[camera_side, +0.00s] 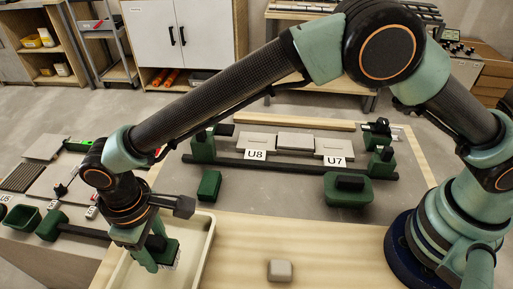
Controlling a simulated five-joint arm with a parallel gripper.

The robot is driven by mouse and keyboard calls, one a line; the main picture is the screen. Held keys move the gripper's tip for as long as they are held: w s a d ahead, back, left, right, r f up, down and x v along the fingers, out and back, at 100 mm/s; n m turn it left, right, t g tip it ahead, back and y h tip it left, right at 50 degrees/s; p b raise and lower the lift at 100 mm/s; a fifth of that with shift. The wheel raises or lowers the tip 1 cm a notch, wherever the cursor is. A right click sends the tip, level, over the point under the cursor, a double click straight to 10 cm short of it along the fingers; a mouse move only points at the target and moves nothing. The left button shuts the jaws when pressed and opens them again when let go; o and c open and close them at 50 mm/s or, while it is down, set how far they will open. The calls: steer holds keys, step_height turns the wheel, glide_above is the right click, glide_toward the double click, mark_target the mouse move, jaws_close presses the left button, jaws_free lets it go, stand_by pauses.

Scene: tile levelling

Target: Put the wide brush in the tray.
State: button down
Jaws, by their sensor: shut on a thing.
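My gripper (158,259) points down at the lower left, over the cream tray (207,228). It is shut on the wide brush (175,262), of which only a small pale part shows beside the green fingers. The fingers and wrist hide the rest of the brush. I cannot tell whether the brush touches the tray floor. The tray's right wall and part of its floor are visible; my wrist covers much of its far left side.
A beige block (280,270) lies on the wooden board right of the tray. A dark green block (209,185) stands behind the tray. Grey tiles labelled U8 (256,143) and U7 (333,147) sit in a green-ended fixture. A green float (348,190) lies at right.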

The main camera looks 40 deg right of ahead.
mark_target(161, 257)
steer(key=shift+f, duration=1.9)
steer(key=shift+f, duration=0.15)
steer(key=shift+c, duration=1.2)
jaws_free()
